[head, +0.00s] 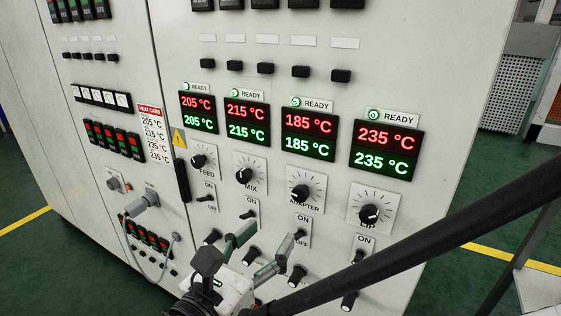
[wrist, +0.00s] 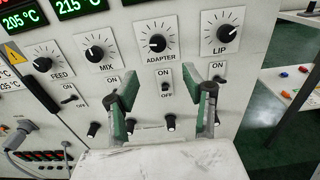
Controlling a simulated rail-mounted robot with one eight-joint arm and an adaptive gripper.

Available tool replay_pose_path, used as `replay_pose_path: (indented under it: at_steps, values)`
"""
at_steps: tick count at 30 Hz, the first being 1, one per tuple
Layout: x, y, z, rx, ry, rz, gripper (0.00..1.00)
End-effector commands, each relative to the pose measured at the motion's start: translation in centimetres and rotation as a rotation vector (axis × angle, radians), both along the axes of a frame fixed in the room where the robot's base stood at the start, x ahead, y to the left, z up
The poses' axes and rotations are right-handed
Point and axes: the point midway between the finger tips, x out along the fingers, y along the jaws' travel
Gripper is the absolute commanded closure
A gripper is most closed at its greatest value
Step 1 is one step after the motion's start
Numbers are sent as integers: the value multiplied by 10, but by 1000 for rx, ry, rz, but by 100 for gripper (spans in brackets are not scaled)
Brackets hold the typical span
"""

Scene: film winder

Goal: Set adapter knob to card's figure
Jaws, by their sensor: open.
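The black ADAPTER knob (head: 300,192) sits on a white dial plate under a display (head: 308,134) reading 185 °C in red and green. The knob also shows in the wrist view (wrist: 157,43), with a pale mark toward its left side. The heat card (head: 153,134) lists several °C figures on the panel at left; the top reads 205, the bottom 235, and the third line is too small to read surely. My gripper (head: 264,240) is open and empty, below the ADAPTER knob. In the wrist view my gripper (wrist: 170,92) has its fingers spread, either side of the ADAPTER column's switch.
FEED (head: 198,161), MIX (head: 244,175) and LIP (head: 369,214) knobs flank the ADAPTER knob. ON/OFF switches and small black knobs lie below. A grey plug with a cable (head: 147,200) sticks out at left. A black bar (head: 430,235) crosses the lower right.

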Motion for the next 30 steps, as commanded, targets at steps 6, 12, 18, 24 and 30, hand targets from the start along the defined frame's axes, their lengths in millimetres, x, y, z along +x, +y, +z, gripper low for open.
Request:
replay_pose_path:
  at_steps: [6,12,18,24,30]
  values:
    - [-2,5,4,-42,-12,6,54]
    - [16,-7,4,-40,-12,4,54]
    - [39,-21,4,-39,-11,3,54]
    - [62,-35,4,-39,-11,3,54]
    - [85,-48,4,-38,-11,4,54]
